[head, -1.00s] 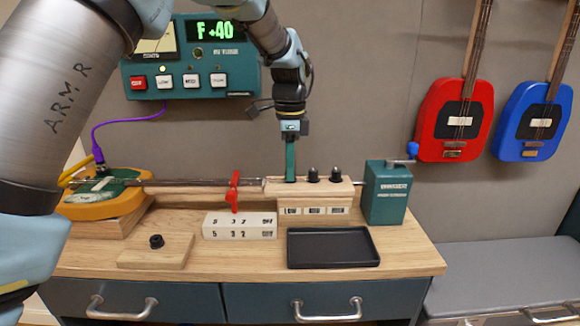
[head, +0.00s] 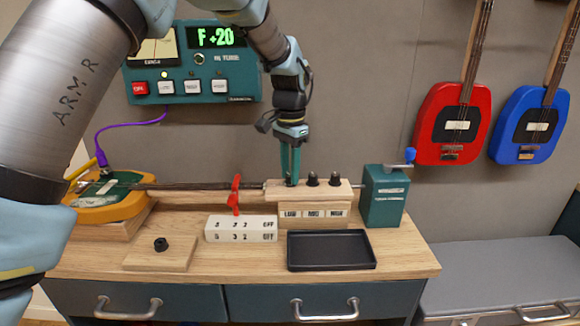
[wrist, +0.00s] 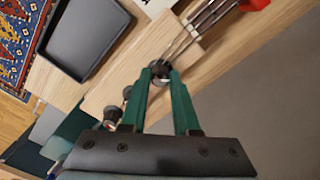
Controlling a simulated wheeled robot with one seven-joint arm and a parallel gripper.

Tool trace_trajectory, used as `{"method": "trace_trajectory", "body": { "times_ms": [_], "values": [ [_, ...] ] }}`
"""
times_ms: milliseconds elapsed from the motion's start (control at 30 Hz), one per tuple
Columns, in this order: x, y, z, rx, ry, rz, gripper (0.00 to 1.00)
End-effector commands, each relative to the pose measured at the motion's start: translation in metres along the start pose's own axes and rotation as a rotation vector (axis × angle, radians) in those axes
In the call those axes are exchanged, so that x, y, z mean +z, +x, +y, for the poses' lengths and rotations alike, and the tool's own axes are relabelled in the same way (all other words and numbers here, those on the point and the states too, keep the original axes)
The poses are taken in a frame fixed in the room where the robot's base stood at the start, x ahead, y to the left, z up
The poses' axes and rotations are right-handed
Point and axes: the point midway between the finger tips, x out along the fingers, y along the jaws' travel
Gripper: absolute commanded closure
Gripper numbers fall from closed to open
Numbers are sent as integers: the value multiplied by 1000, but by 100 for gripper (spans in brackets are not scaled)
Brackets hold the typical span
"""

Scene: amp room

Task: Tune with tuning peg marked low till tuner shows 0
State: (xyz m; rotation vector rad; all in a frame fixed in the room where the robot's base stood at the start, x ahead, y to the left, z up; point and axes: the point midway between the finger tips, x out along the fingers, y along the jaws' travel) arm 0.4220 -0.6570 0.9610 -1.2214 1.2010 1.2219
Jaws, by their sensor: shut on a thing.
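My gripper (head: 290,178) points straight down over the wooden peg block (head: 345,191). Its green fingers are closed around the leftmost black peg, the low peg, above the label "LOW"; the fingers hide most of it. In the wrist view my gripper (wrist: 161,76) has both fingertips on either side of the round low peg (wrist: 160,70). The middle peg (head: 312,179) and right peg (head: 335,179) stand free beside it. The tuner (head: 190,62) on the wall shows green "F +20" on its display (head: 216,37). Strings run left from the block to the green and yellow instrument body (head: 105,200).
A red clamp-like piece (head: 235,194) stands just left of the block. A white numbered block (head: 240,229), a black tray (head: 331,250) and a wooden board with a black knob (head: 160,252) lie in front. A teal crank box (head: 383,197) stands at the right.

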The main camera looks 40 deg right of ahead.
Motion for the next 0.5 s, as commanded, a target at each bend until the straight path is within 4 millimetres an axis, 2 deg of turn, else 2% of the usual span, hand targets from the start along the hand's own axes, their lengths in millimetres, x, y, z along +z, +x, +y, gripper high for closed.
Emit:
{"method": "trace_trajectory", "body": {
  "times_ms": [500],
  "values": [
    [-1, -1, 0, 0, -459, 1, 100]
  ]
}}
